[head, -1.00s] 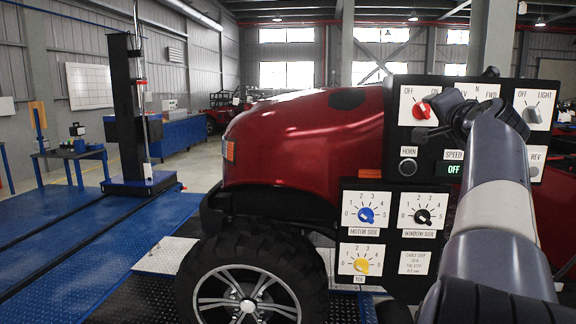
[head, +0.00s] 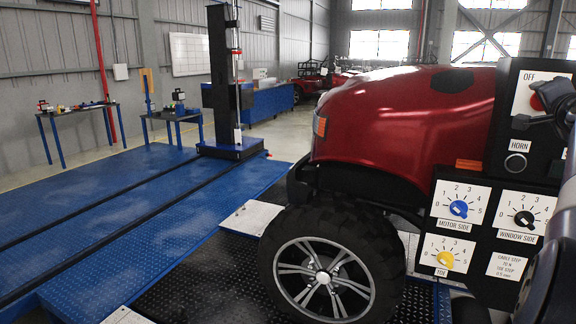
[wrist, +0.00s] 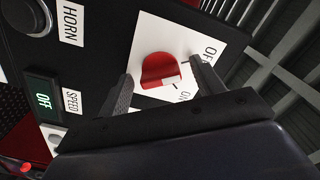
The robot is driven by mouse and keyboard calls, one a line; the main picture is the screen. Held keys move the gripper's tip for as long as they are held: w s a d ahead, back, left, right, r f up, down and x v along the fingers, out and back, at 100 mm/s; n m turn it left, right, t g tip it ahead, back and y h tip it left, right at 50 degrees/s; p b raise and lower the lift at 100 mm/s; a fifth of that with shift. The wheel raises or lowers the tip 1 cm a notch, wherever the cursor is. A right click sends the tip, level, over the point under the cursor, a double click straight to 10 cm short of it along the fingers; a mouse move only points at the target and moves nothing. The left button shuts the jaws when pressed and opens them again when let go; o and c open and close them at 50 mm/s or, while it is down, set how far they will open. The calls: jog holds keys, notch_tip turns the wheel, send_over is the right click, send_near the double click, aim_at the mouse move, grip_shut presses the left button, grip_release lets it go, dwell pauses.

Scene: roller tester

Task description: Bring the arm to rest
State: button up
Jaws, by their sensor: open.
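My gripper (wrist: 163,86) is open in the wrist view, with one finger on either side of the red knob (wrist: 162,70) on a white OFF-labelled plate. I cannot tell whether the fingers touch the knob. In the head view, my arm (head: 565,215) runs up the right edge to the black control panel (head: 508,75).
The panel also carries a HORN button (head: 515,163) and blue (head: 458,208), black (head: 524,219) and yellow (head: 445,259) dials. A red vehicle (head: 400,110) with a large wheel (head: 325,270) stands beside it. The blue platform (head: 120,210) at left is largely clear.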

jog(key=shift+s, duration=0.1)
jog(key=b+v, duration=0.4)
jog(key=v, duration=0.6)
jog(key=p+x, duration=0.5)
jog(key=x, duration=0.5)
jog(key=shift+s+a+r+m+p, duration=0.1)
jog(key=shift+s+a+m+p, duration=0.55)
jog(key=shift+m, duration=1.7)
jog(key=shift+s+a+f+m+p, duration=0.15)
jog(key=shift+s+m+p, duration=0.9)
jog(key=shift+m, duration=1.35)
jog(key=shift+s+a+r+m+p, duration=0.15)
jog(key=shift+s+a+m+p, duration=0.65)
jog(key=shift+m, duration=1.55)
jog(key=shift+w+d, duration=0.25)
jog(key=shift+d, duration=0.05)
